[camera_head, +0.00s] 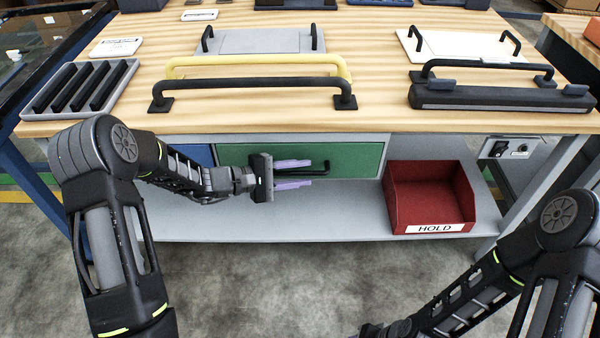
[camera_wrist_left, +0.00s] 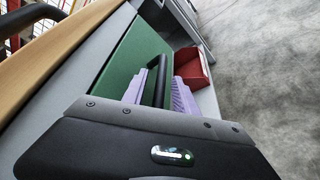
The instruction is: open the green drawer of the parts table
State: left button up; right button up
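The green drawer (camera_head: 350,159) sits under the worktop of the parts table (camera_head: 385,118). Its front looks flush with the frame, so it looks shut. It carries a black bar handle (camera_head: 318,171). My left gripper (camera_head: 306,173) is in front of the drawer, its two lilac fingers apart, one above and one below the handle. In the left wrist view the handle (camera_wrist_left: 160,78) lies between the fingers, in front of the green front (camera_wrist_left: 128,52). The fingers do not look clamped on it. My right arm shows at the lower right; its gripper is out of frame.
A red bin (camera_head: 431,198) marked HOLD stands on the grey shelf (camera_head: 345,222), right of the drawer. A blue drawer front (camera_head: 200,153) is on the left. Loose handles, including a yellow one (camera_head: 255,62), lie on the worktop. The floor in front is clear.

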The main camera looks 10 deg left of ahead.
pick_arm(q)
grip_shut()
dwell(0.4)
dwell(1.1)
